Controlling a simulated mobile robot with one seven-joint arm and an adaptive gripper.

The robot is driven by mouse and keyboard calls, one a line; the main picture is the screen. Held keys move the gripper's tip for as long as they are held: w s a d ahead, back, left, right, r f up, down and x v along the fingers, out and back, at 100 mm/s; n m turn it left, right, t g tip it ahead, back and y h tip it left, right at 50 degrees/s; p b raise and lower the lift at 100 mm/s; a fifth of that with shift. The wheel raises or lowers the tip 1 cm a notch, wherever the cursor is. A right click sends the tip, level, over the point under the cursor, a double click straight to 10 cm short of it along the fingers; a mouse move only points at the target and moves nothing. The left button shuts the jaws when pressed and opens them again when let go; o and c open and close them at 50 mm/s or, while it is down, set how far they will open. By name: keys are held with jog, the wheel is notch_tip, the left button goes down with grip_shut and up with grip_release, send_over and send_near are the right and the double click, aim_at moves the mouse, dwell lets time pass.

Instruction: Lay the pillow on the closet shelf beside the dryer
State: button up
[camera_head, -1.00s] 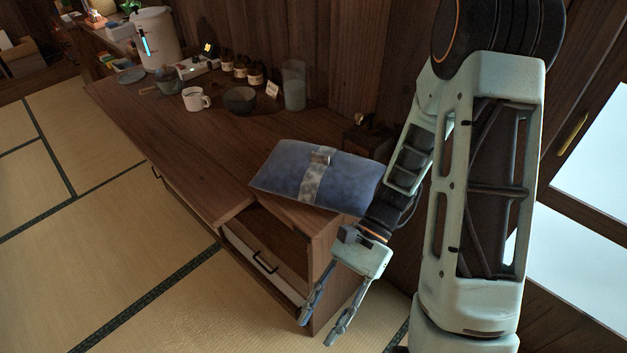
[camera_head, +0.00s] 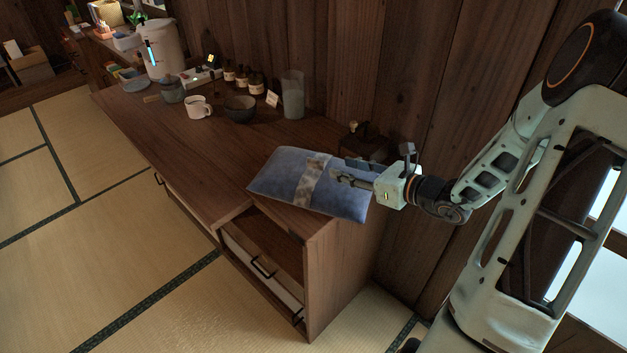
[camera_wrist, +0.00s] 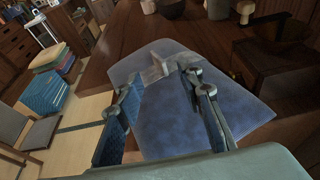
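The pillow (camera_head: 279,172) is blue with a pale patterned band across its middle. It lies on the right end of the wooden cabinet top in the head view. My gripper (camera_head: 345,171) reaches in from the right, just over the pillow's right part. In the wrist view my gripper's two fingers (camera_wrist: 158,82) are spread apart, with the pillow (camera_wrist: 175,120) below and between them. I cannot tell whether a finger touches it. The closet shelf and the dryer cannot be made out in these frames.
The cabinet top (camera_head: 170,150) also holds a white mug (camera_head: 198,107), a dark bowl (camera_head: 240,108), a glass (camera_head: 292,94) and several small bottles. A dark box (camera_head: 362,142) stands behind the pillow by the wall. Tatami floor (camera_head: 90,270) lies open at left.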

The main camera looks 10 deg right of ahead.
aim_at(321, 163)
jog(key=x, duration=0.8)
jog(key=shift+w+a+f, duration=0.15)
jog(key=shift+a+f, duration=0.05)
jog(key=shift+f, duration=0.25)
grip_shut()
jog(key=shift+r, duration=0.1)
